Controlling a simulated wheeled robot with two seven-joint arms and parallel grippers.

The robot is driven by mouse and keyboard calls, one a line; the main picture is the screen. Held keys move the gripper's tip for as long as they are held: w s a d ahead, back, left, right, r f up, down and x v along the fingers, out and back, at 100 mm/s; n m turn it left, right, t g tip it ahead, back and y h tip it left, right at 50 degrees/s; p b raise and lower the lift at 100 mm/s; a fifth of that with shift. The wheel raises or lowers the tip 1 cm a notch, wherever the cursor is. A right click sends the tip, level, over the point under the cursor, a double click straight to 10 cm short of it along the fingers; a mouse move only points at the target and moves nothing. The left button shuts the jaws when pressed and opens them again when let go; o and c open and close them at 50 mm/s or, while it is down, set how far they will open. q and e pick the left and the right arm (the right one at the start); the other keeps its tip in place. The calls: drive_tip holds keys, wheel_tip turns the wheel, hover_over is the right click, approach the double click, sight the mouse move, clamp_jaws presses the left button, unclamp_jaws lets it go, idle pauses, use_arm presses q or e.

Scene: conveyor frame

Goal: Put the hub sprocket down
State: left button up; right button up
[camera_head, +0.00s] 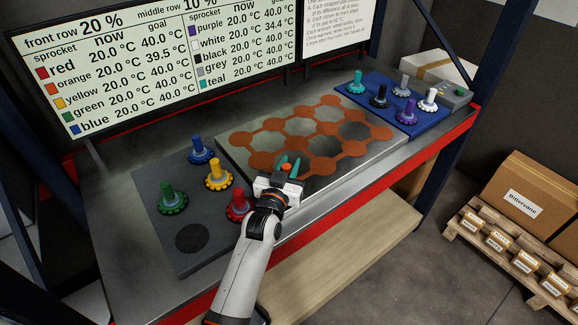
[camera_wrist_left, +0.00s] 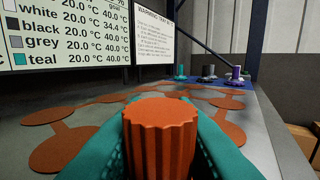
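My left gripper (camera_head: 289,166) is at the near edge of the warming plate (camera_head: 232,136), which carries an orange pattern of linked discs (camera_head: 262,160). Its teal fingers are closed around the ribbed knob of an orange sprocket (camera_head: 286,167). The knob also fills the lower middle of the left wrist view (camera_wrist_left: 160,135), between the fingers (camera_wrist_left: 160,150). The sprocket's lower part is hidden, so I cannot tell whether it touches the plate. My right gripper is not in view.
A dark grey mat (camera_head: 172,230) at left holds blue (camera_head: 199,150), yellow (camera_head: 217,176), green (camera_head: 170,197) and red (camera_head: 239,203) sprockets, plus a bare dark disc (camera_head: 192,238). A blue mat (camera_head: 402,122) at back right holds several more. Display screens (camera_head: 160,60) stand behind the plate.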

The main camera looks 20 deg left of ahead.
use_arm(q)
drive_tip(key=o, duration=0.3)
drive_tip(key=shift+r, duration=0.1)
drive_tip(key=s+b, duration=0.1)
drive_tip(key=s, duration=1)
drive_tip(key=shift+s+a+b, duration=0.1)
drive_tip(key=shift+a+b, duration=0.1)
drive_tip(key=shift+b, duration=0.15)
drive_tip(key=shift+s, duration=0.45)
